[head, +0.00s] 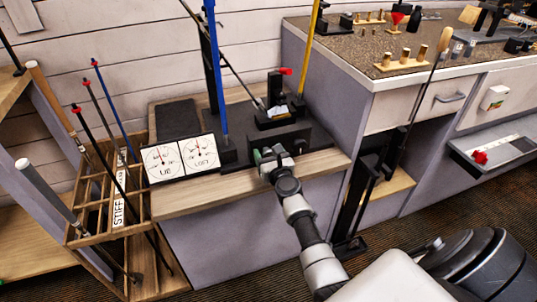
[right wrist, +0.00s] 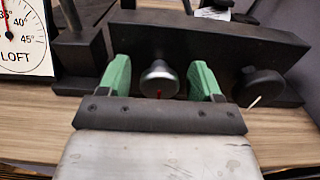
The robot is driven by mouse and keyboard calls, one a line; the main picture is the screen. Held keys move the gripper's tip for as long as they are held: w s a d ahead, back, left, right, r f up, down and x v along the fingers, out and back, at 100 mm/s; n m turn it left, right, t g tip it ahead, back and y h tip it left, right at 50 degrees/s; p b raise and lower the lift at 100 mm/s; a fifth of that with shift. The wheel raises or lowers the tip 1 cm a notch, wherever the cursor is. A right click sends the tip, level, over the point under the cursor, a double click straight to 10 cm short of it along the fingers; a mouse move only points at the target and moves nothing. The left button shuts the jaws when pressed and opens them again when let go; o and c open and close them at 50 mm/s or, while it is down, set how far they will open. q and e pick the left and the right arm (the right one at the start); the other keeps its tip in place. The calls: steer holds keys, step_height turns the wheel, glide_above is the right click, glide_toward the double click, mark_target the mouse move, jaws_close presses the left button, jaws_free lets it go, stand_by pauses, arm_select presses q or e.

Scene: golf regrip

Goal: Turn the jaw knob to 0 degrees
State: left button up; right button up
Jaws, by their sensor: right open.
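The black loft-and-lie machine (head: 290,128) stands on the wooden bench top. In the right wrist view its dark front face (right wrist: 215,42) carries a round metal knob (right wrist: 159,76) with a small red mark below it. To the right is a black knob (right wrist: 265,88) with a white pointer line slanting to lower left. No label tells which is the jaw knob. My right gripper (right wrist: 160,72) is open, its green fingers on either side of the metal knob; contact cannot be told. In the head view the right gripper (head: 271,155) is at the machine's front. My left gripper is out of view.
Two dial gauges, lie (head: 163,161) and loft (head: 200,155), stand left of the machine. A blue shaft (head: 217,75) and a yellow shaft (head: 310,45) rise near it. A wooden club rack (head: 105,240) is at left; a speckled counter (head: 345,50) is at right.

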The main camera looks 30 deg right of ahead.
steer(key=c, duration=0.9)
